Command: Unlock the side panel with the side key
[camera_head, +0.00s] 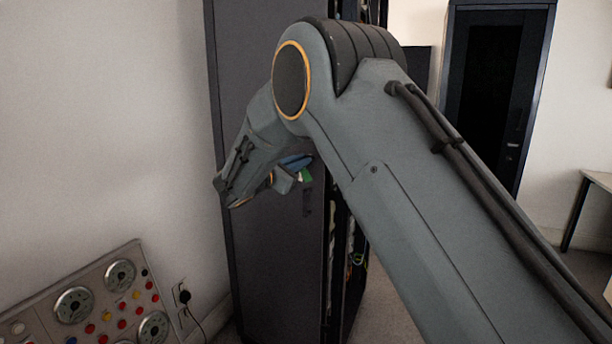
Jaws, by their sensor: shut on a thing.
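The side panel (268,265) is the tall dark grey side of a cabinet in the middle of the head view. A small dark lock or handle plate (307,203) shows near its right edge. My gripper (297,174) is in front of the panel, just above that plate, partly hidden by my own wrist.
A sloped board with dials and coloured buttons (100,305) stands at the lower left. A wall socket with a cable (183,296) is beside it. The cabinet's open edge shows cables (355,262). Another dark cabinet (493,95) and a table (597,182) stand at the right.

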